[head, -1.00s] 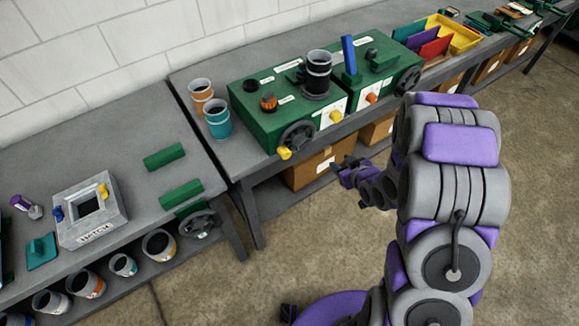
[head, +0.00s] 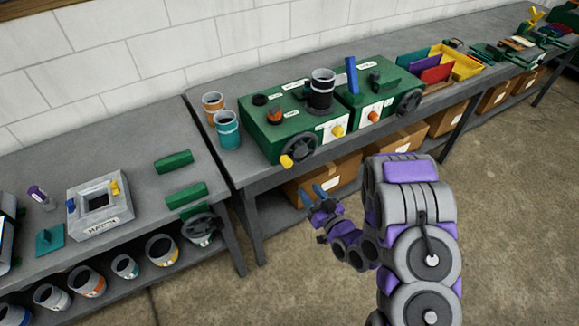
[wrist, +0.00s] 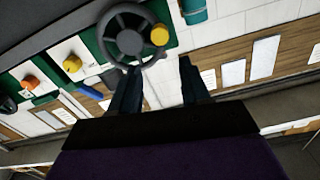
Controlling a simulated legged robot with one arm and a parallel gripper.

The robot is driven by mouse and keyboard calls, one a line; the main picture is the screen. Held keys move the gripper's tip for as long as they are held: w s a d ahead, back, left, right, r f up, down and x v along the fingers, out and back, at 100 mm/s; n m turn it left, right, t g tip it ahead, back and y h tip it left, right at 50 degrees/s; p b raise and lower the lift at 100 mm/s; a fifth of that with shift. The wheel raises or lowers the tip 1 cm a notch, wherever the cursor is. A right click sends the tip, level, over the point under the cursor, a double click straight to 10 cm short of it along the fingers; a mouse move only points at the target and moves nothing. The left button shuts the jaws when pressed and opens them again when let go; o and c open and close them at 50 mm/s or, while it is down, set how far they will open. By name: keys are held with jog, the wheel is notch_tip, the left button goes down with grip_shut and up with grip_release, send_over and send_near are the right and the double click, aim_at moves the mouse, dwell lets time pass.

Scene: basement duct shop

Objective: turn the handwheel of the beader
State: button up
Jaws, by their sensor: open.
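A green machine (head: 290,138) stands on the bench, with a dark handwheel (head: 299,149) on its front that has a yellow crank knob (head: 286,161). In the wrist view the handwheel (wrist: 128,38) is at the top, with its yellow knob (wrist: 159,34) on the right of the rim. My gripper (head: 313,193) is open and empty, below and in front of this wheel. In the wrist view my gripper (wrist: 159,66) has its fingertips just below the wheel and knob; whether the left finger touches the rim I cannot tell. The machine labels are too small to read.
Another dark handwheel (head: 410,102) is on the machine's right end, and one more (head: 203,225) is at the left bench. Orange and teal cups (head: 228,130) stand left. Cardboard boxes (head: 325,180) sit underneath. The floor in front is clear.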

aim_at(289, 165)
jog(key=b+x, duration=0.8)
jog(key=x, duration=0.5)
jog(key=shift+a+f, duration=0.1)
jog(key=shift+a, duration=0.25)
jog(key=shift+w, duration=0.3)
jog(key=shift+w+d, duration=0.2)
jog(key=shift+w, duration=0.15)
jog(key=shift+a, duration=0.1)
jog(key=shift+a, duration=0.25)
jog(key=shift+c, duration=1.3)
grip_shut()
